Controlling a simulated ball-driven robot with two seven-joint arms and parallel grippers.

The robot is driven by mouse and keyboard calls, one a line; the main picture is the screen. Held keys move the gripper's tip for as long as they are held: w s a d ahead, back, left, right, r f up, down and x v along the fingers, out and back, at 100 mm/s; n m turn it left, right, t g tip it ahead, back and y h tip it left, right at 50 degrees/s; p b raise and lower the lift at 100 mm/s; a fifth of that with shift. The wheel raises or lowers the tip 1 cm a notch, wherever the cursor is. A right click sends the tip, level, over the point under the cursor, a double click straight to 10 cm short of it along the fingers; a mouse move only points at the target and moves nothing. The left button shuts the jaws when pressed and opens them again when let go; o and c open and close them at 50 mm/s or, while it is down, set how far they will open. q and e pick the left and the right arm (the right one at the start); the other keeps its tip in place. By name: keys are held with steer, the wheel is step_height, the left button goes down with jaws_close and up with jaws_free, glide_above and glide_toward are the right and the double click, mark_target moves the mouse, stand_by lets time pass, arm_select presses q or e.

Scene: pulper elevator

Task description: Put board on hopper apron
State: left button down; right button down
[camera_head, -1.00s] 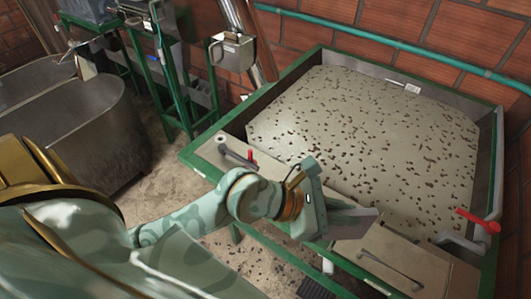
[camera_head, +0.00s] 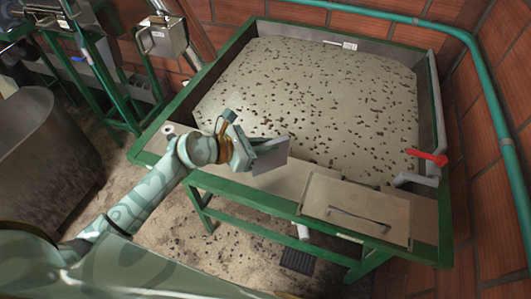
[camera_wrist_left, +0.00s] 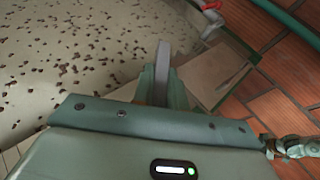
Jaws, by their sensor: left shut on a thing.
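My left gripper (camera_head: 243,156) is shut on the board, a small flat grey plate (camera_head: 271,156). The board is tilted and appears over the inner edge of the beige front apron (camera_head: 285,184) of the hopper. I cannot tell whether it touches the apron. In the left wrist view the board (camera_wrist_left: 163,66) stands nearly edge-on between the fingers (camera_wrist_left: 161,86). The hopper (camera_head: 330,85) is a wide, green-framed basin with dark beans scattered on its pale surface. My arm hides part of the apron's left end.
A panel with a bar handle (camera_head: 357,210) lies at the right of the apron. A red-handled lever (camera_head: 428,157) stands at the hopper's right side. A metal tank (camera_head: 40,150) is at the left. Brick walls and a green pipe (camera_head: 440,26) run behind.

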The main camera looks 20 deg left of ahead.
mark_target(265, 171)
arm_select(q)
step_height(265, 171, down, 3)
steer(key=shift+r, duration=0.15)
steer(key=c, duration=1.4)
jaws_free()
